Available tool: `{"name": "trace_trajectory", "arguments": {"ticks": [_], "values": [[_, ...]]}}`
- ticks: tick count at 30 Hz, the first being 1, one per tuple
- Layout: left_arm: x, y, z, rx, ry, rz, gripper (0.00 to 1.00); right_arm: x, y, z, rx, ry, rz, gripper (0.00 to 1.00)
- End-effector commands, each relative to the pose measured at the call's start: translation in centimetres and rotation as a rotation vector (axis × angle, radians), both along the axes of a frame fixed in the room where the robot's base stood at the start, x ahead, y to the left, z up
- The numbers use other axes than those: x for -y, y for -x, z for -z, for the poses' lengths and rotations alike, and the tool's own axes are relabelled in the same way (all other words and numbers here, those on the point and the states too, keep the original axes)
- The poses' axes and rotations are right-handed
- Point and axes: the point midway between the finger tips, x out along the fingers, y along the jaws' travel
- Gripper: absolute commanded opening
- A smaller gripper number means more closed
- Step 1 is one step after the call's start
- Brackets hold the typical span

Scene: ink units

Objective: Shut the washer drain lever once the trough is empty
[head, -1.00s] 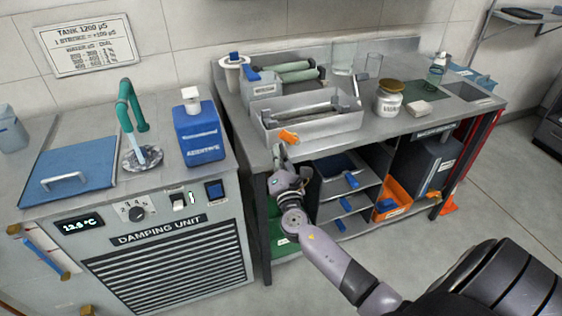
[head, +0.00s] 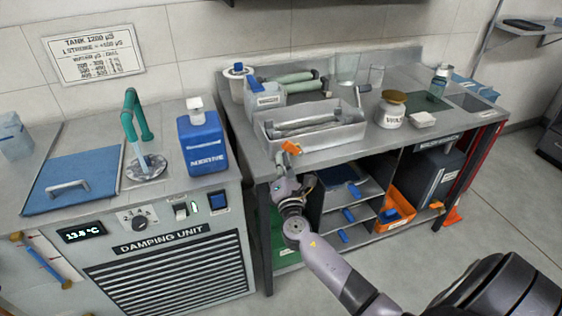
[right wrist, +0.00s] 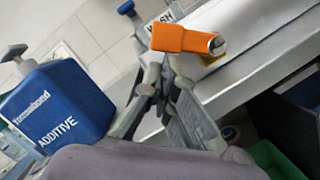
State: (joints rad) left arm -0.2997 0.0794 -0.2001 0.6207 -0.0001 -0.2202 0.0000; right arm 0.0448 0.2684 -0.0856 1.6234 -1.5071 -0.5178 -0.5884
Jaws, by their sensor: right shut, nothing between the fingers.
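The washer trough (head: 335,138) is a grey metal box on the right bench with a roller lying inside. I cannot make out any liquid in it. The orange drain lever (head: 291,147) is at the trough's front left corner. It shows large in the right wrist view (right wrist: 182,39), with a metal end at its right. My right gripper (head: 279,161) is just below and left of the lever, shut and empty. Its grey fingers show in the right wrist view (right wrist: 160,80), close under the lever; I cannot tell whether they touch. My left gripper is out of view.
A blue additive bottle (head: 202,140) stands left, on the damping unit (head: 165,240) beside a running green tap (head: 135,112). A grey container (head: 266,98) is behind the trough. A white jar (head: 391,112) stands right of it. Shelves with an orange bin (head: 398,212) are below.

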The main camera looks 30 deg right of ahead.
Motion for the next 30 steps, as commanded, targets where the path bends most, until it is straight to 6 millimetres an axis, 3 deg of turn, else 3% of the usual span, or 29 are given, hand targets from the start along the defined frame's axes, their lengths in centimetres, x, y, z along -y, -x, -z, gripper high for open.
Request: {"name": "trace_trajectory", "arguments": {"ticks": [17, 30], "values": [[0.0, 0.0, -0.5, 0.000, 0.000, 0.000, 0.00, 0.1, 0.0, -1.1, 0.034, -0.134, 0.001, 0.00], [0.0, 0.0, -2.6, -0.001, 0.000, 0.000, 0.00, 0.9, 0.2, -3.3, 0.112, -0.459, 0.001, 0.00]]}}
